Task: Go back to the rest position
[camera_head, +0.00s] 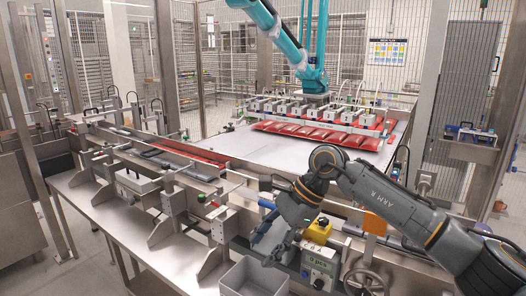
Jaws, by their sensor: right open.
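My right gripper (268,241) shows in the head view at the lower middle. Its arm, marked "ARM R", comes in from the right side. The gripper points down and left, and its fingers are apart with nothing seen between them. It hangs above and beside a grey open bin (240,278), close to the front of the conveyor machine (170,185). My left gripper is not in the picture.
A steel bench (95,205) runs along the left. Behind, a teal robot arm (285,35) stands over red packs (320,135). Wire fencing and posts enclose the cell.

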